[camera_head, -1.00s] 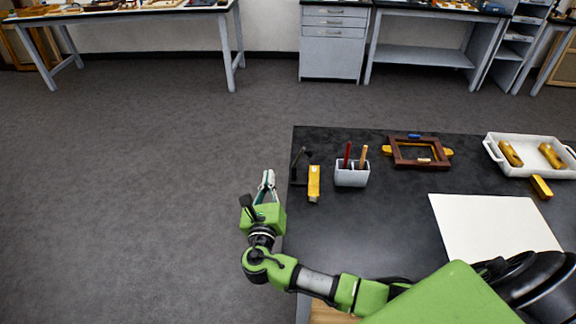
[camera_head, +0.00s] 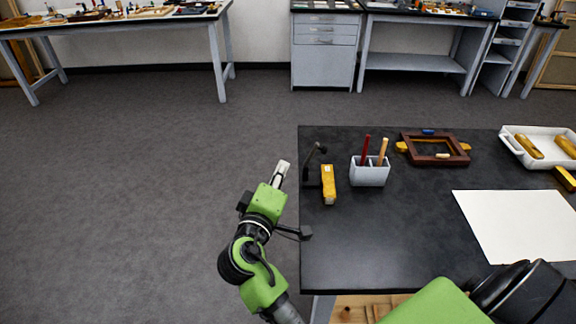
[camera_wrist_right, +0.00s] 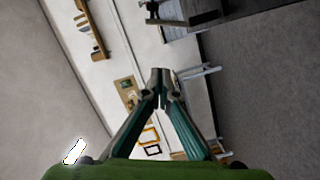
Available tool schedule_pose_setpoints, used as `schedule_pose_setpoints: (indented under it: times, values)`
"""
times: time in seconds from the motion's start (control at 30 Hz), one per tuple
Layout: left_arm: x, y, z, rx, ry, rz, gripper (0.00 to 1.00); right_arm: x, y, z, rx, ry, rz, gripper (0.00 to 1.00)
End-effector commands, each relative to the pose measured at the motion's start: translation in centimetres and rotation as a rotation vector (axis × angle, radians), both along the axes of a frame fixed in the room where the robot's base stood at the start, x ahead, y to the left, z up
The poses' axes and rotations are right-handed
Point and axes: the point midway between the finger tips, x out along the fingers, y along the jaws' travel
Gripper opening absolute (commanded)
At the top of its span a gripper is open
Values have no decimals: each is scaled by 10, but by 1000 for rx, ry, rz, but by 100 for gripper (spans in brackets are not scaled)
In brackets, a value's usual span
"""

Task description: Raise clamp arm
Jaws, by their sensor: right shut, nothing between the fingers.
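The clamp (camera_head: 313,160) is black and stands at the left edge of the dark table, beside a yellow block. Its thin arm slants up to the right and ends in a small dark knob. A dark shape at the top of the wrist view cannot be told for sure.
The table (camera_head: 370,235) also holds a yellow block (camera_head: 328,185), a grey cup (camera_head: 370,172) with two sticks, a brown frame (camera_head: 435,148), a white sheet (camera_head: 520,225) and a white tray (camera_head: 513,146) with yellow pieces. Floor left of the table is free.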

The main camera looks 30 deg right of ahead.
Motion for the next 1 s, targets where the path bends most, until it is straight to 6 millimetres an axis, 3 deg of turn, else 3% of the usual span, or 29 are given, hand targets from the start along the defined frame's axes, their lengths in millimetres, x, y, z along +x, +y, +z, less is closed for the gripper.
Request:
schedule_pose_setpoints:
  times: [0.43,0.7,1.0]
  values:
    - [-5,0,27,0,6,0,40,65,-65,-4,-6,3,0,0]
    - [-3,0,39,0,4,0,40,45,-89,-20,-4,5,2,0]
    - [-2,-1,39,0,3,0,40,43,-93,-23,-2,3,2,0]
